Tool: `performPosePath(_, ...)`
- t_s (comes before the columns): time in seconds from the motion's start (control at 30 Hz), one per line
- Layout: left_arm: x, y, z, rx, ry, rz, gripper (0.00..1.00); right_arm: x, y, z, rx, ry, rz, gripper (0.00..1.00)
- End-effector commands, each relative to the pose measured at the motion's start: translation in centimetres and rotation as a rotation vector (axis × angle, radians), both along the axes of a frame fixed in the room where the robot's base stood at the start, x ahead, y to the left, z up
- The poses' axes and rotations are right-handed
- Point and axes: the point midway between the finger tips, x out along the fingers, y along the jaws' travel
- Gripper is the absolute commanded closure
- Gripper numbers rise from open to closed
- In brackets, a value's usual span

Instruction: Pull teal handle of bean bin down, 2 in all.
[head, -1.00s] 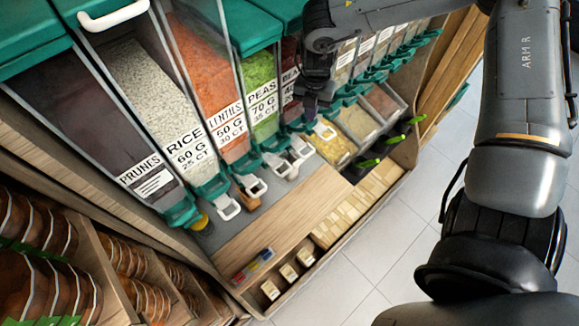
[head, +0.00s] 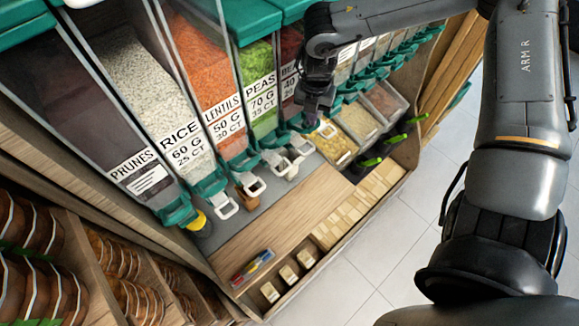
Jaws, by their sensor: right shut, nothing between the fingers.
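The bean bin (head: 290,62) stands right of the peas bin, with dark red contents and a label mostly hidden behind my right gripper. Its teal handle (head: 298,123) shows at the bin's lower front, partly covered by the gripper. My right gripper (head: 313,116) is shut and empty, pointing down right at the teal handle; I cannot tell whether it touches it. My left gripper is not in view.
Open trays (head: 334,144) with green scoops lie to the right.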

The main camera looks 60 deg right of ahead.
Motion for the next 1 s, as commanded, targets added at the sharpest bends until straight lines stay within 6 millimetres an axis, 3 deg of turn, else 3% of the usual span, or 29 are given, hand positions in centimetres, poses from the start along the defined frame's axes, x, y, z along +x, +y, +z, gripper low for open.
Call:
performPosePath(0.63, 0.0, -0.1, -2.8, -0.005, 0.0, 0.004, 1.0, -0.7, 0.2, -3.5, 0.001, -0.001, -0.001, 1.0)
performPosePath(1.0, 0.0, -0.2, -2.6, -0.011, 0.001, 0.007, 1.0, -0.7, 0.2, -3.2, 0.001, 0.0, 0.0, 1.0)
